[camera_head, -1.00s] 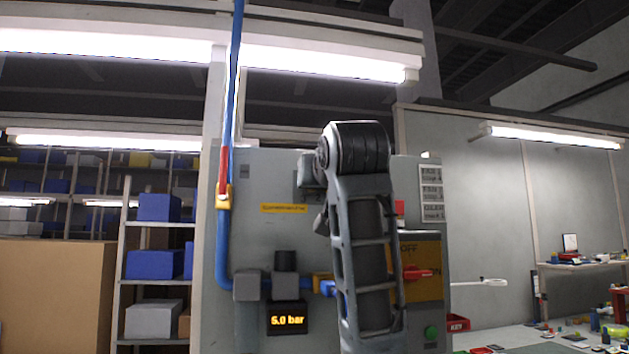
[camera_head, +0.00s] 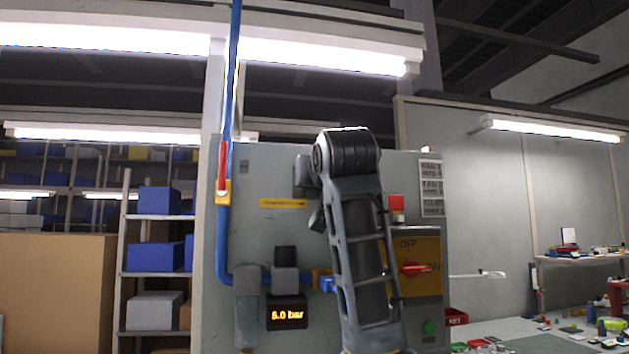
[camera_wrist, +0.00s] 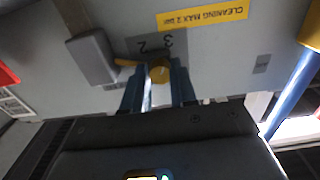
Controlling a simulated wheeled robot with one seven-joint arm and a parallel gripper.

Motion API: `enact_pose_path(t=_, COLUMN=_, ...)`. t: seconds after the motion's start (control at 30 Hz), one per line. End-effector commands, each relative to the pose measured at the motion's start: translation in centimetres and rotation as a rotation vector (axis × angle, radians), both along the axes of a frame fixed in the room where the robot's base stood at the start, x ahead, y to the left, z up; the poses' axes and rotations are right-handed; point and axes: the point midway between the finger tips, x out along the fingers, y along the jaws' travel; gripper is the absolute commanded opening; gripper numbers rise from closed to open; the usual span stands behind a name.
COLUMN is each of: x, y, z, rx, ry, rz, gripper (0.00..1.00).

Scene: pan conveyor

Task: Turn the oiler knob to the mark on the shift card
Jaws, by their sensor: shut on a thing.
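A dark scale plate (camera_wrist: 143,43) behind the knob shows the figures 2 and 3, upside down. A small orange tab (camera_wrist: 126,62) shows left of the knob; I cannot tell if it is its pointer. In the head view my arm hides the knob and gripper. A white card (camera_head: 432,187) with lines of dark text hangs at the cabinet's upper right; I cannot read a mark on it.
The grey cabinet (camera_head: 250,180) carries a pressure display (camera_head: 288,314), a blue pipe (camera_head: 224,245) with a red-handled valve (camera_head: 223,180), and a red switch (camera_head: 414,269) on a yellow plate. A grey block (camera_wrist: 93,58) stands close beside the knob. A yellow cleaning label (camera_wrist: 203,15) is nearby.

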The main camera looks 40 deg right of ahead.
Motion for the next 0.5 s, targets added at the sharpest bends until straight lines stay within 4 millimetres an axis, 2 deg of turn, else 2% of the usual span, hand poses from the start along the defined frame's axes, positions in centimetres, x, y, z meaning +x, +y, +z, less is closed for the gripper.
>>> enact_pose_path(t=0.03, x=-0.01, y=0.0, z=0.0, rx=0.0, ry=0.0, rz=0.0, gripper=0.1)
enact_pose_path(t=0.13, x=-0.01, y=0.0, z=0.0, rx=0.0, ry=0.0, rz=0.0, gripper=0.0)
enact_pose_path(t=0.5, x=-0.03, y=-0.01, z=0.02, rx=-0.038, ry=0.026, rz=0.0, gripper=0.0)
